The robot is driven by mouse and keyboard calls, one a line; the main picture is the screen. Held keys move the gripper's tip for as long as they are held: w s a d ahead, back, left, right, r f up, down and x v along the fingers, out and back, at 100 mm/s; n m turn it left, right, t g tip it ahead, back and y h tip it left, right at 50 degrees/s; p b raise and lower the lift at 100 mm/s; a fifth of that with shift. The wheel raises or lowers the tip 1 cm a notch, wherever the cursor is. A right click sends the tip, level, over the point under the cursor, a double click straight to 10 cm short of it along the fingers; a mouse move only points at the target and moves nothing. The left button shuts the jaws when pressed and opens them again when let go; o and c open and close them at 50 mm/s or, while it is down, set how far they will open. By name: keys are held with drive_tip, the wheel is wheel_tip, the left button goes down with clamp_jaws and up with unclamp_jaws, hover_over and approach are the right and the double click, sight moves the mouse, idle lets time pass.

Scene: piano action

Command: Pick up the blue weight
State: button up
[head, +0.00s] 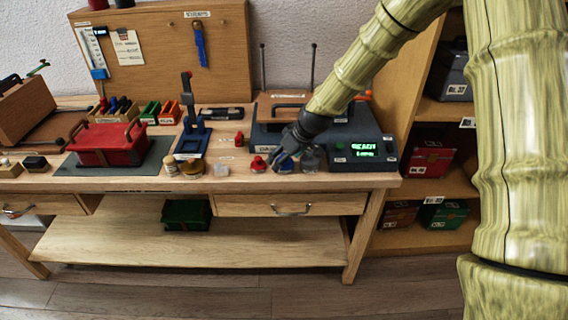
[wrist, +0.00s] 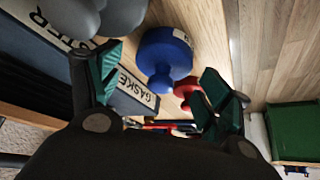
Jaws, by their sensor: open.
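The blue weight (wrist: 164,56) shows in the wrist view as a round body with a small knob, standing on the wooden bench. It lies ahead of and between the two fingers of my gripper (wrist: 155,85), which is open with nothing between its fingertips. In the head view the blue weight (head: 285,164) is partly hidden by my gripper (head: 287,153), which is above it at the bench's front edge. I cannot tell whether a finger touches it.
A red weight (head: 258,164) stands just left of the blue one; a grey one (head: 310,160) stands to its right. The machine with a green display (head: 363,149) is behind and right.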

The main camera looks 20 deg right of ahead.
drive_tip(key=shift+w, duration=0.1)
drive_tip(key=c, duration=1.6)
drive_tip(key=shift+o, duration=0.2)
